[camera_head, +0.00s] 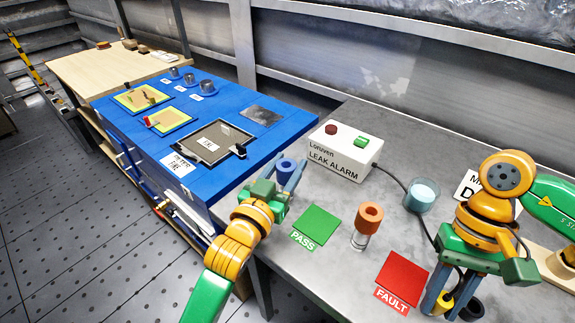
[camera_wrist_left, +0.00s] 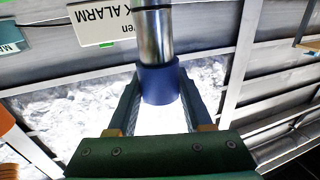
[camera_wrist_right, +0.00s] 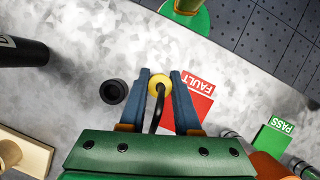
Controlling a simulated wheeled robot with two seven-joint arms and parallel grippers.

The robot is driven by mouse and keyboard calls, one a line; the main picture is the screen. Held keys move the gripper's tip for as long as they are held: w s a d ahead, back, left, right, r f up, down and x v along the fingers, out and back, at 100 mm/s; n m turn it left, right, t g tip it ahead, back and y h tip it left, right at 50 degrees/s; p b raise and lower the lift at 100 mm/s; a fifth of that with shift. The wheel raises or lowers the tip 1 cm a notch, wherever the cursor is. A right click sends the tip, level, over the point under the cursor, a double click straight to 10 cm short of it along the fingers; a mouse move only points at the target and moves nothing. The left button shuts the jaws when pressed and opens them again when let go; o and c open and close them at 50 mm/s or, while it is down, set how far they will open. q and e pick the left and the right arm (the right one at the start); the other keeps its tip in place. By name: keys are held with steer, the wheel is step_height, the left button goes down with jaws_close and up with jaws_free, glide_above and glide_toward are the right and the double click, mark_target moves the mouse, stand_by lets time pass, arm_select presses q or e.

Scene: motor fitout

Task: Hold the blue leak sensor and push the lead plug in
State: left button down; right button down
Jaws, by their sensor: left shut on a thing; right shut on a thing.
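The blue leak sensor (camera_head: 287,169) has a blue collar and a metal body. In the left wrist view the blue collar (camera_wrist_left: 160,84) sits between the fingers, with the metal barrel (camera_wrist_left: 154,35) pointing away. My right gripper (camera_head: 441,308) is shut on the yellow lead plug (camera_head: 445,301), near the red FAULT pad. In the right wrist view the plug (camera_wrist_right: 158,82) is between the fingertips, with its black lead running back toward the wrist. The sensor and plug are far apart.
The white leak alarm box (camera_head: 340,152) stands at the grey bench's back, its cable running right. A beaker of liquid (camera_head: 421,196), an orange-topped sensor (camera_head: 369,217), green PASS pad (camera_head: 316,223), red FAULT pad (camera_head: 403,279) and black round piece (camera_wrist_right: 113,92) are nearby.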

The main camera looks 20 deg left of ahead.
arm_select(q)
steer(key=shift+c, duration=1.2)
jaws_free()
